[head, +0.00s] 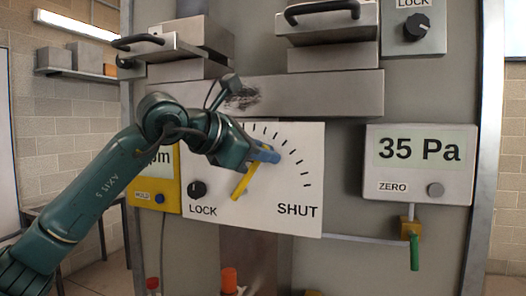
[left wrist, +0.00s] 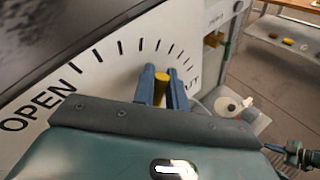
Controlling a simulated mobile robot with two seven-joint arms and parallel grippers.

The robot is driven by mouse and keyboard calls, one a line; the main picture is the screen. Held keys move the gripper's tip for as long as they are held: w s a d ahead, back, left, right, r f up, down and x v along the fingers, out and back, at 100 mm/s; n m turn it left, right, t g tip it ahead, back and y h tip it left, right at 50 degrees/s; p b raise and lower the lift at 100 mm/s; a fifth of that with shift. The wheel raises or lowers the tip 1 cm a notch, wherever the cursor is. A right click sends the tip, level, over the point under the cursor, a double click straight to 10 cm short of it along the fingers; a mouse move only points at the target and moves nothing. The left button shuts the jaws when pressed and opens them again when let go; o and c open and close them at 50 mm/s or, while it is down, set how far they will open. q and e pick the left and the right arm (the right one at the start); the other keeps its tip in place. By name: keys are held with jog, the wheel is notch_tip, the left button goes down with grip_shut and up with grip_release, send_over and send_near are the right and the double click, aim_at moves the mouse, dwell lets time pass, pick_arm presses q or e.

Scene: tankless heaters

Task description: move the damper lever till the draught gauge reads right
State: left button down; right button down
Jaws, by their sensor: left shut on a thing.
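The damper lever (head: 241,184) is a yellow bar on a white dial plate (head: 300,140) marked with ticks and SHUT at lower right; its bar points down and left in the head view. My left gripper (head: 268,154) is at the lever's upper end. In the left wrist view its blue fingers (left wrist: 161,86) are shut on the yellow lever grip (left wrist: 161,91). OPEN shows at the left of the dial there. The draught gauge (head: 420,152), right of the dial, reads 35 Pa. A dark part with a blue tip (left wrist: 293,148) looks like my right gripper, too small to read.
A LOCK knob (head: 197,189) sits at the dial's lower left. A yellow meter (head: 160,185) is partly behind my left arm. A green-handled valve (head: 414,251) hangs below the gauge. Metal boxes with black handles (head: 322,9) jut out above the dial.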

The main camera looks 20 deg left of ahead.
pick_arm(q)
jog(key=c, duration=1.8)
grip_release()
jog(key=shift+o, duration=0.2)
jog(key=b+v, duration=0.3)
jog(key=v, duration=1)
jog(key=shift+s, duration=0.1)
